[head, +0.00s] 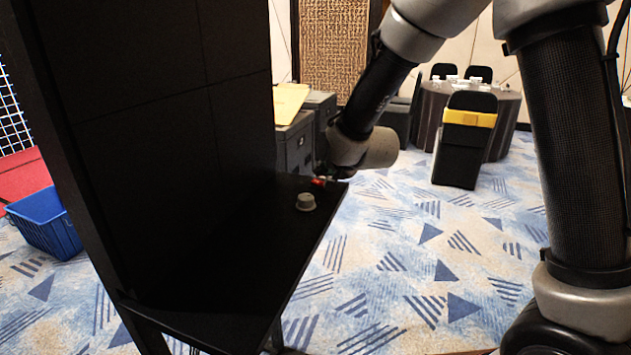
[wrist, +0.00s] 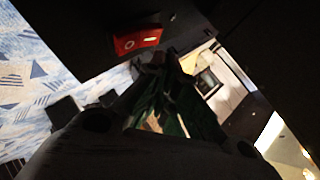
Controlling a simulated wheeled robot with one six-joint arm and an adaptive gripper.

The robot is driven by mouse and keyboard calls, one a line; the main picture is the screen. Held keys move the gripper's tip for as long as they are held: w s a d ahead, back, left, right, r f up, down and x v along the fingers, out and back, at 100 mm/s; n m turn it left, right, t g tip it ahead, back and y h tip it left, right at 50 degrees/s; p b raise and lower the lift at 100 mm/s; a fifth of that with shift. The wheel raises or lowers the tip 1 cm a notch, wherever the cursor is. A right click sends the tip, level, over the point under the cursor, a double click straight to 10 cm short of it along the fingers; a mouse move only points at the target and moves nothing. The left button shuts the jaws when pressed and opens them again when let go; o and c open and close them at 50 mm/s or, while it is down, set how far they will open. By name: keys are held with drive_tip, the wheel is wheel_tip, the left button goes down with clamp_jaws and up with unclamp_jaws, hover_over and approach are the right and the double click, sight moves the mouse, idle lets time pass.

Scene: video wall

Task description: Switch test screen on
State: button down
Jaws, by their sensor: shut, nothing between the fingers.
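The screen (head: 140,130) is a tall black panel of tiles at the left in the head view, and it is dark. A small red switch (head: 318,182) lies on the black shelf (head: 230,260) in front of it, near the far right corner. In the wrist view the red switch (wrist: 138,41) shows a pale round mark and a small light mark beside it. My gripper (wrist: 170,62) is shut and empty, its tips just beside the switch in the picture. Whether they touch it I cannot tell. In the head view my wrist largely hides the gripper.
A grey knob-like piece (head: 305,201) stands on the shelf near the switch. Grey cases (head: 294,145) stand behind the shelf. A blue crate (head: 46,222) is on the floor at the left. A round table (head: 500,120) with black chairs is at the back; the carpet between is clear.

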drive_tip(key=shift+f, duration=0.1)
drive_tip(key=shift+a+f, duration=0.1)
drive_tip(key=shift+f, duration=0.2)
drive_tip(key=shift+w+a+f, duration=0.1)
drive_tip(key=shift+a+f, duration=0.05)
drive_tip(key=shift+f, duration=0.2)
idle(0.6)
drive_tip(key=shift+r, duration=0.1)
drive_tip(key=shift+d+r, duration=0.25)
drive_tip(key=shift+r, duration=0.45)
drive_tip(key=shift+r, duration=0.1)
drive_tip(key=shift+s+d+r, duration=0.15)
drive_tip(key=shift+d+r, duration=0.1)
drive_tip(key=shift+r, duration=0.5)
drive_tip(key=shift+s+d+r, duration=0.1)
drive_tip(key=shift+d+r, duration=0.1)
drive_tip(key=shift+r, duration=0.55)
drive_tip(key=shift+s+d+r, duration=0.15)
drive_tip(key=shift+d+r, duration=0.1)
drive_tip(key=shift+r, duration=0.5)
